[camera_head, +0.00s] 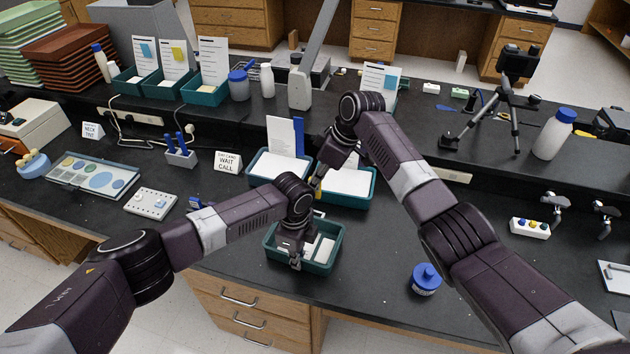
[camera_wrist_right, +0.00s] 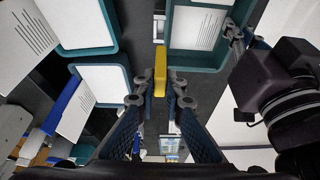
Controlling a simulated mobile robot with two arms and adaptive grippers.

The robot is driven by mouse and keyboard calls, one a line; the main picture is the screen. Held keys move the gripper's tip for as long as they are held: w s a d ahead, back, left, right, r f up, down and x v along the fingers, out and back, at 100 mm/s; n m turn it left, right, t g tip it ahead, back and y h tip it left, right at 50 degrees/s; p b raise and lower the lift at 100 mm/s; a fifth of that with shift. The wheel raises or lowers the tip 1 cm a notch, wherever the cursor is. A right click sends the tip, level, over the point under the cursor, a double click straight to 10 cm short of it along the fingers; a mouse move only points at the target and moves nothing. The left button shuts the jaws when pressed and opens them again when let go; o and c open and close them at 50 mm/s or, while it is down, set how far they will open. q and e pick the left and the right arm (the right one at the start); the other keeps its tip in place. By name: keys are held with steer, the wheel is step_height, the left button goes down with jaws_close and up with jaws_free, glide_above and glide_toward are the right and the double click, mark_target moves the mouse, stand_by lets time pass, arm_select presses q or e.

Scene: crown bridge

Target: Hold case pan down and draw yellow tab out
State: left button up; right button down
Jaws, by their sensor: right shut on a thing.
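The case pan (camera_head: 320,268) is a teal tray with white contents on the front bench; its rim also shows at the top of the right wrist view (camera_wrist_right: 198,63). My left gripper (camera_head: 296,263) points down at the pan, over its left part; whether its fingers are open or shut is unclear. The yellow tab (camera_wrist_right: 160,72) is a narrow upright bar in the right wrist view, at the pan's side. My right gripper (camera_wrist_right: 160,101) is shut on the tab's near end. In the head view my right gripper (camera_head: 317,184) is just behind the pan, partly hidden by my arms.
Two teal trays with white papers, a left one (camera_head: 251,168) and a right one (camera_head: 372,190), stand close behind the pan. A blue-capped jar (camera_head: 426,280) stands to the right. A sign (camera_head: 228,162) and a white block (camera_head: 151,203) are left.

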arm_select(q)
steer(key=o, duration=0.4)
